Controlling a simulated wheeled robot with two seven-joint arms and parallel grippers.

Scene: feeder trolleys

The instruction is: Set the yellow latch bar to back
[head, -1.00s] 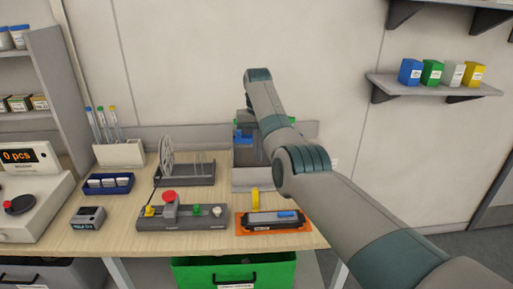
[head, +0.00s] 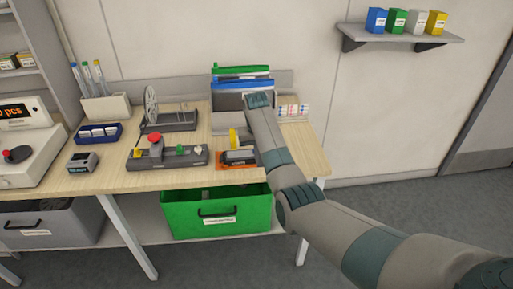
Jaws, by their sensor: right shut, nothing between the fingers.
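The yellow latch bar (head: 234,138) stands upright at the rear of a small dark device on an orange base (head: 224,164), near the table's front right edge. My right arm comes in from the lower right and its wrist end is over the table, just right of the bar in the picture. My right gripper is shut and empty; its fingers are mostly hidden behind the arm, so I cannot tell if they touch the bar. The arm also covers the device's right end. My left gripper is not in view.
A grey control box (head: 170,159) with a red button (head: 155,138) stands left of the device. Behind are a wire-reel stand (head: 152,105) and a grey bin with blue and green folders (head: 240,72). A green crate (head: 190,217) sits below the table.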

